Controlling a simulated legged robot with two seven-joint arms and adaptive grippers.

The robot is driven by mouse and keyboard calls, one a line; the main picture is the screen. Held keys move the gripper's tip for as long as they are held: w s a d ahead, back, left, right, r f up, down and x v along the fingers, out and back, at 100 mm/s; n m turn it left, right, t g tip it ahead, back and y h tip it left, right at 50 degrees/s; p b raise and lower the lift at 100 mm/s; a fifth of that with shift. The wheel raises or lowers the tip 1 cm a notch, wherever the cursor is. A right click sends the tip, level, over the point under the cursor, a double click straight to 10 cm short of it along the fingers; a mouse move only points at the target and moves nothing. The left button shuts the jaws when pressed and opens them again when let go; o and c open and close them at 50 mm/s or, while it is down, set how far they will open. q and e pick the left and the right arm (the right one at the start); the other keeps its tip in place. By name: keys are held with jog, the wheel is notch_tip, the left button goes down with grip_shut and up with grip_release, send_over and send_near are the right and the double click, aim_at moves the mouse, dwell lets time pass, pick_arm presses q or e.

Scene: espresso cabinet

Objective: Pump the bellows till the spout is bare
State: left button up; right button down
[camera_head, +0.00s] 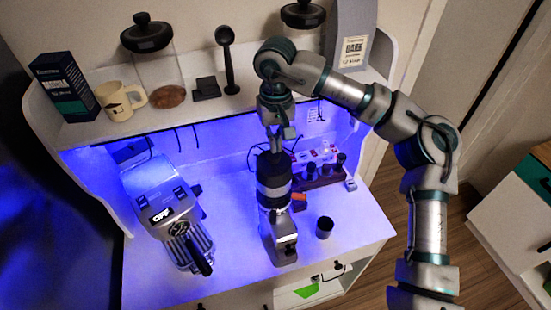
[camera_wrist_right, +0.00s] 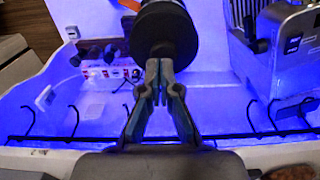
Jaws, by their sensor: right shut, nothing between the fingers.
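The grinder (camera_head: 275,205) stands upright in the middle of the lit counter, with the dark bellows (camera_head: 272,165) on its top. My right gripper (camera_head: 276,146) comes down from above to the top of the bellows. In the right wrist view my gripper (camera_wrist_right: 160,85) has its fingers together with nothing between them, and the round black bellows (camera_wrist_right: 165,32) is right at their tips. I cannot tell whether they touch or press it. The spout at the grinder's lower front is too small to make out, and grounds cannot be seen. My left gripper is out of view.
An espresso machine (camera_head: 167,215) stands left of the grinder. A dark cup (camera_head: 324,227) is to its right, and a rack of dark tools (camera_head: 320,176) is behind. The shelf above holds jars, a mug (camera_head: 122,100) and a box (camera_head: 66,87). Hooks (camera_wrist_right: 275,115) hang under its edge.

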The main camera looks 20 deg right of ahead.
aim_at(274, 155)
jog(key=shift+a+f, duration=0.1)
jog(key=shift+a+f, duration=0.25)
jog(key=shift+f, duration=0.1)
jog(key=shift+d+f+b, duration=0.2)
jog(key=shift+f+b, duration=0.25)
jog(key=shift+f, duration=0.05)
jog(key=shift+a+f+b, duration=0.1)
jog(key=shift+f+b, duration=0.25)
jog(key=shift+f, duration=0.3)
dwell(0.3)
notch_tip(274, 155, up, 7)
jog(key=p, duration=0.7)
jog(key=shift+r, duration=0.1)
dwell(0.6)
